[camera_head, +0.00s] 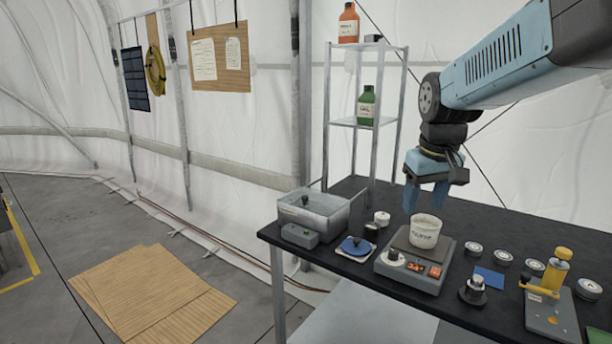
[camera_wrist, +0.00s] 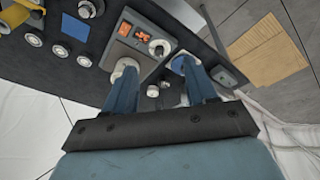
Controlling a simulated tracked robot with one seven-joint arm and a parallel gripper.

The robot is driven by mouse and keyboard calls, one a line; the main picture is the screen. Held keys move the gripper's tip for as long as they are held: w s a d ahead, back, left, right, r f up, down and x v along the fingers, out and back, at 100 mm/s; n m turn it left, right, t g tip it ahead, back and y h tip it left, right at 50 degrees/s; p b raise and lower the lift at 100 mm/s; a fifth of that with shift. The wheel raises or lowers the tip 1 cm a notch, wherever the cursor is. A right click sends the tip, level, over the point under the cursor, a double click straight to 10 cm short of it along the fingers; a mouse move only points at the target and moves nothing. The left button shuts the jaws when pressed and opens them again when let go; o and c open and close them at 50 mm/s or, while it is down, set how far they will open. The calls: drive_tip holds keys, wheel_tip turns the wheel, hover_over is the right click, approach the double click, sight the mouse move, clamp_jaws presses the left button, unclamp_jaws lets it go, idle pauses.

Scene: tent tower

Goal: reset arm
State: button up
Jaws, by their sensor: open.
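My arm reaches in from the upper right in the head view. My gripper (camera_head: 425,198) points down with its blue fingers apart, just above and beside a white labelled cup (camera_head: 425,232). The cup stands upright on the plate of a grey scale (camera_head: 413,264) with a lit orange display. In the wrist view my gripper (camera_wrist: 163,68) shows two blue fingers spread with nothing held between them. The left finger there partly covers the white cup (camera_wrist: 122,66). I cannot tell whether a finger touches the cup.
A dark table (camera_head: 495,228) holds a metal basin (camera_head: 313,211), a blue disc (camera_head: 356,246), several small round tins, a blue card (camera_head: 489,277) and a yellow-handled device (camera_head: 551,290). A shelf with a green bottle (camera_head: 366,106) and an orange bottle (camera_head: 348,23) stands behind. Cardboard sheets (camera_head: 150,292) lie on open floor.

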drive_tip(key=s+m+t, duration=0.2)
drive_tip(key=s, duration=1.1)
drive_tip(key=shift+s+t, duration=0.35)
drive_tip(key=shift+t, duration=0.05)
